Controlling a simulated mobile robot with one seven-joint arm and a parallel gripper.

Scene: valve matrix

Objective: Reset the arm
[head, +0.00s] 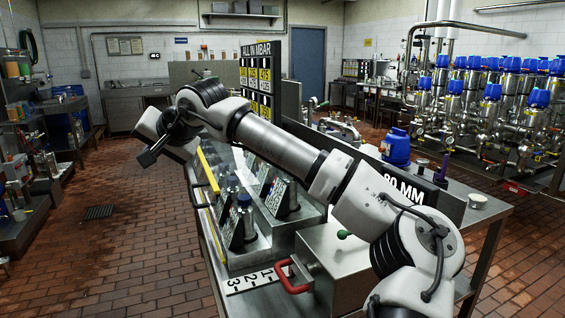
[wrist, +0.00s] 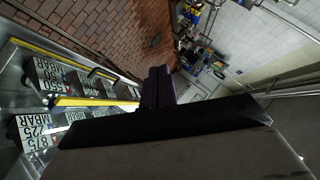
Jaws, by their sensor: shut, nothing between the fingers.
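My arm stretches from the lower right across the workbench in the head view, bent at a dark ringed joint near the upper middle. My gripper (head: 148,157) is at the arm's left end, above the bench's left side, pointing left and down. In the wrist view my gripper (wrist: 158,72) shows as dark fingers close together, shut and holding nothing. It is clear of the bench and faces the brick floor and wall. The exact fingertips are dark and small in the head view.
Blue-capped valves (head: 490,92) stand at right. Open brick floor (head: 110,250) lies left of the bench.

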